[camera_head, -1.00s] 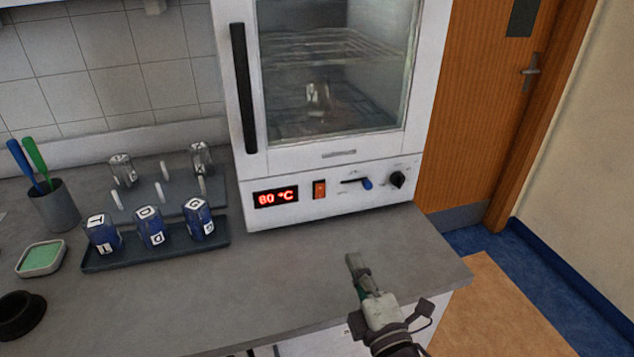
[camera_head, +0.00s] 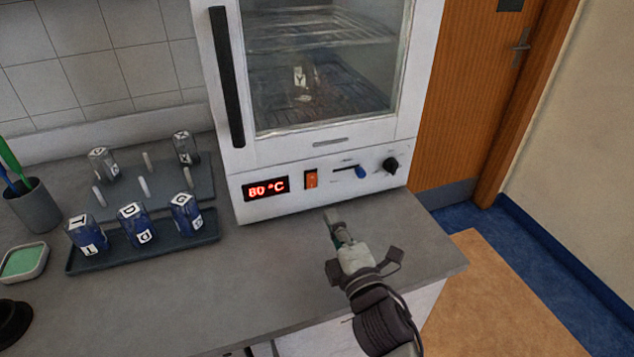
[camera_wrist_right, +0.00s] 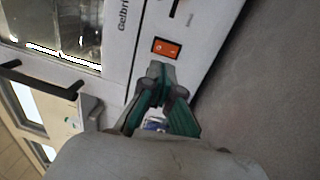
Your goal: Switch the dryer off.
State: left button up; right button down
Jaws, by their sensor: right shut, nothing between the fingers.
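The dryer (camera_head: 300,155) is a white cabinet with a glass door, closed, at the back of the bench. Its red display (camera_head: 266,188) reads 80 °C and is lit. Right of the display is an orange rocker switch (camera_head: 311,179), which also shows in the right wrist view (camera_wrist_right: 166,48). My right gripper (camera_head: 331,219) is shut and empty, in front of and below the control panel, apart from the switch in the head view. In the right wrist view its fingertips (camera_wrist_right: 160,70) appear just below the switch. My left gripper is not in view.
A dark tray (camera_head: 150,258) with blue-filled jars and a rack with pegs stand left. The grey bench front (camera_head: 235,290) is clear.

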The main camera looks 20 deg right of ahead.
aim_at(313, 178)
jog(key=w, duration=0.2)
jog(key=w+p, duration=0.1)
jog(key=w, duration=0.2)
jog(key=w+r, duration=0.1)
jog(key=w, duration=0.2)
jog(key=shift+a+r, duration=0.1)
jog(key=shift+a, duration=0.05)
jog(key=shift+w+p, duration=0.35)
jog(key=shift+w, duration=0.25)
jog(key=shift+w+r+p, duration=0.1)
jog(key=shift+r+p, duration=0.2)
jog(key=shift+p, duration=0.45)
jog(key=shift+f, duration=0.25)
